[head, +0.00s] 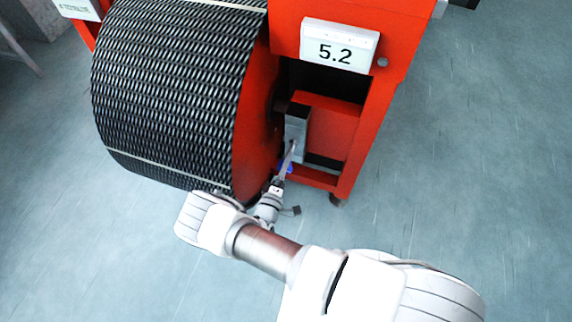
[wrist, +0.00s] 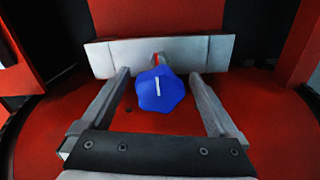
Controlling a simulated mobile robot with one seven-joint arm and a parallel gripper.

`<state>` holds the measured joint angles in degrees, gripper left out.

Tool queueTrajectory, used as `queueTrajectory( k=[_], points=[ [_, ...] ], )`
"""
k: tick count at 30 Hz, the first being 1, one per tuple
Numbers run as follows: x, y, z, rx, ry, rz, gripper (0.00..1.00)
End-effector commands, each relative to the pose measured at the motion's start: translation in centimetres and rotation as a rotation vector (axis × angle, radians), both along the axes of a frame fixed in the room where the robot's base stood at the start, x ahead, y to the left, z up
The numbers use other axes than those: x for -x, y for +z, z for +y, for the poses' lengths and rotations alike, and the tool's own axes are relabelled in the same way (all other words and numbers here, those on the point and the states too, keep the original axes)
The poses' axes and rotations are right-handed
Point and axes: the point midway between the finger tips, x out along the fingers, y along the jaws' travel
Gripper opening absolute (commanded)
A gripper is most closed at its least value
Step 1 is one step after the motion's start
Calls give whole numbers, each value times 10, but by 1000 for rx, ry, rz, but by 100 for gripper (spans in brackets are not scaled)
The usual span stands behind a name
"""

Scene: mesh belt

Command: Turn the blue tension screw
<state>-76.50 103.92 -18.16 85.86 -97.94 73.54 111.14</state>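The blue tension screw (wrist: 160,90) shows in the wrist view as a faceted blue head with a white line on it, the line close to upright. It stands in front of a grey metal block (wrist: 105,57), with a small red mark (wrist: 156,58) just behind it. My gripper (wrist: 161,80) is open, one finger on each side of the screw, with visible gaps between fingers and head. In the head view my gripper (head: 288,162) reaches into the red frame, and only a small bit of the blue screw (head: 286,168) shows beside it.
A black mesh belt drum (head: 175,85) stands left of the gripper, close to my arm. The red machine frame (head: 360,150) bounds the opening on the right. A white display (head: 340,45) above reads 5.2. Open grey floor (head: 480,180) lies to the right.

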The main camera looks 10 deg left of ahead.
Motion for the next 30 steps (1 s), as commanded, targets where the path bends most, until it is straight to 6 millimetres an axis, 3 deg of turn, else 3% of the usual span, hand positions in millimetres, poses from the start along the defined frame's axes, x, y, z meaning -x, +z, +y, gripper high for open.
queueTrajectory(
  k=[8,13,30],
  points=[
    [0,0,0,1,0,-1,96],
    [14,1,2,1,2,0,96],
    [144,1,12,1,4,0,96]
  ],
)
